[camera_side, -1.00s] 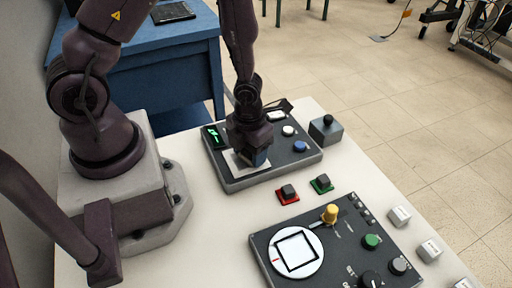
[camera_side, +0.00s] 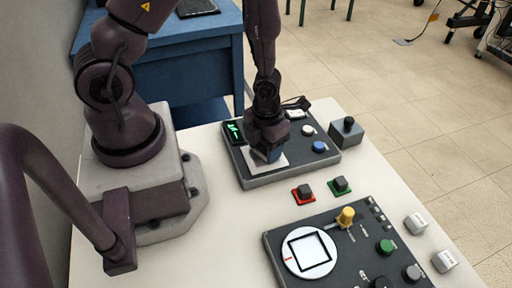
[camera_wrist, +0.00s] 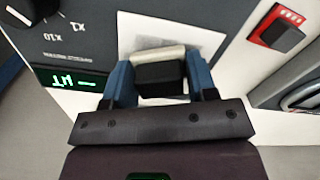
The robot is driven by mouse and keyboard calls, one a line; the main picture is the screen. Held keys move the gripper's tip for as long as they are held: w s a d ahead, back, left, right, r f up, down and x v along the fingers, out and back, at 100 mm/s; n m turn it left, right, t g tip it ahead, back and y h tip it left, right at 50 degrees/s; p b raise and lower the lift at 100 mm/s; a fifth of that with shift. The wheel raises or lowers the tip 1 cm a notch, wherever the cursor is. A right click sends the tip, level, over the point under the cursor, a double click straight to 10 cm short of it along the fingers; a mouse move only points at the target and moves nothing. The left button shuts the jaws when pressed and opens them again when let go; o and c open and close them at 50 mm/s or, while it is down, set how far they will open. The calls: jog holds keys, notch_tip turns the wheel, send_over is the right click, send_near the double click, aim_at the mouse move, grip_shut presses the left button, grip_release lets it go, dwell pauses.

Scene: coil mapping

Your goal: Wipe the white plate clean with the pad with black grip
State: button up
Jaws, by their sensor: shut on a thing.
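The white plate (camera_side: 268,167) lies on the dark panel at the back of the table. In the wrist view the plate (camera_wrist: 205,42) shows faint grey marks on its left part. My gripper (camera_side: 266,151) is low over the plate, pointing down. In the wrist view the blue fingers of my gripper (camera_wrist: 160,83) are shut on both sides of the pad's black grip (camera_wrist: 160,78). A pale edge of the pad shows just beyond the grip. The pad's underside is hidden, so I cannot tell whether it touches the plate.
The back panel (camera_side: 258,181) carries a green-lit display (camera_side: 234,132), a white knob (camera_side: 308,130) and a blue knob (camera_side: 319,147). Red and green based switches (camera_side: 304,193) stand in front. A second panel (camera_side: 345,262) with a yellow knob (camera_side: 346,216) fills the near right.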

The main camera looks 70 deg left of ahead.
aim_at(249, 159)
jog(key=shift+w, duration=1.65)
jog(key=shift+s, duration=3.5)
jog(key=shift+s+r, duration=0.15)
jog(key=shift+r, duration=0.9)
notch_tip(249, 159, up, 6)
jog(key=shift+d, duration=0.1)
